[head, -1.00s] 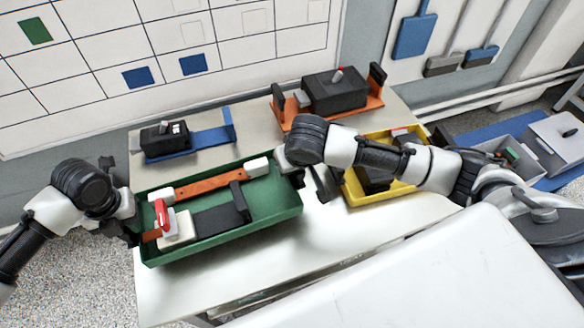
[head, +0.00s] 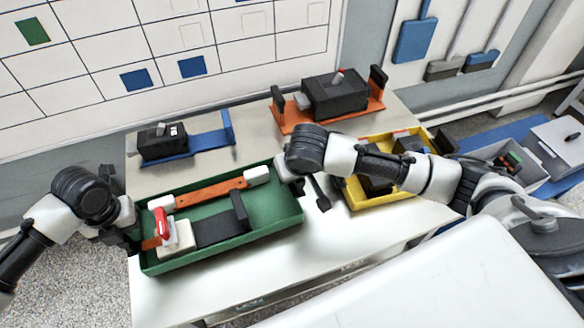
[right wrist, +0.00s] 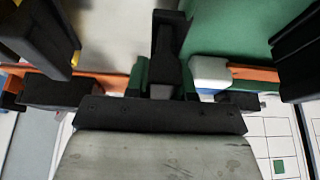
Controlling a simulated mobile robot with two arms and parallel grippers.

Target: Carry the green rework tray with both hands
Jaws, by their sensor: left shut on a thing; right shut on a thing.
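The green rework tray (head: 268,222) is at the left of the light table in the head view. It holds an orange bar (head: 208,192) with white end blocks and a black fixture (head: 217,230) with a white block and a red lever (head: 161,221). My left gripper (head: 133,236) is shut on the tray's left end. My right gripper (head: 292,184) is shut on its right end, partly hidden by my wrist. The right wrist view shows the tray's green floor (right wrist: 225,28) close by. I cannot tell whether the tray touches the table.
A yellow tray (head: 352,196) with black parts stands right of the green tray, under my right forearm. Behind are a blue fixture (head: 203,144) and an orange fixture (head: 290,121) with black blocks. The table's front strip (head: 230,280) is clear. A grey bin (head: 536,175) is at right.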

